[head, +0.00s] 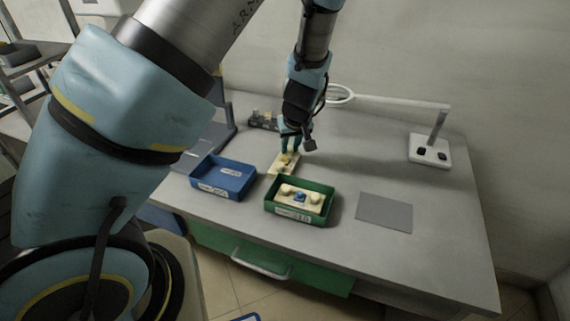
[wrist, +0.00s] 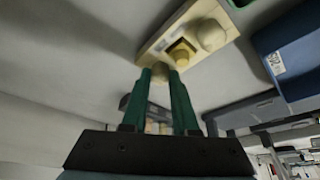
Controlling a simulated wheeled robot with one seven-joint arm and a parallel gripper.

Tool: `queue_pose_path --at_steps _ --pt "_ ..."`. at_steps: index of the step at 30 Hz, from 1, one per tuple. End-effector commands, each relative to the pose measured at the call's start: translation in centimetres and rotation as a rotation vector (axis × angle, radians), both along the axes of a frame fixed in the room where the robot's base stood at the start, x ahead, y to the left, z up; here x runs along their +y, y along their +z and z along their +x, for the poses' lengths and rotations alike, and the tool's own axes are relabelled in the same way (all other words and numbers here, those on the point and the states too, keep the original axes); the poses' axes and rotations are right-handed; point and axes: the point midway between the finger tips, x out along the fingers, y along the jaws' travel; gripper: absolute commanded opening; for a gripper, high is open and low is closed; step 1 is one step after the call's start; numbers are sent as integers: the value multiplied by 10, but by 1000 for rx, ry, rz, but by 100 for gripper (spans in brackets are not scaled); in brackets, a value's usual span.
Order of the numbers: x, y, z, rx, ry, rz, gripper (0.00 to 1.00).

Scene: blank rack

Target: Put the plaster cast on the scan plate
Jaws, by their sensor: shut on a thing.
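A cream plaster cast (head: 283,164) with rounded knobs and a yellow block in its middle is at my gripper (head: 290,150), behind the green tray. A flat grey square plate (head: 385,212), which looks like the scan plate, lies bare on the right part of the bench.
A green tray (head: 298,220) holds a similar cream piece with a blue block (head: 299,197). A blue tray (head: 222,192) stands to its left. A white stand (head: 430,150) with a ring arm is at the back right. The bench around the grey plate is clear.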

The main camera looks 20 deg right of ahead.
Motion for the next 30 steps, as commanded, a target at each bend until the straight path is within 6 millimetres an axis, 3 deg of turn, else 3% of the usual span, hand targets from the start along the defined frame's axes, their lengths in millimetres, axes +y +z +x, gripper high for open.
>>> queue_pose_path --at_steps 5,22,26,30 --pt "0 0 0 0 0 0 0" --pt "0 2 0 -1 0 -1 0" --pt "-1 12 1 -3 0 -3 0" --pt "-2 37 0 -3 -2 -5 0"
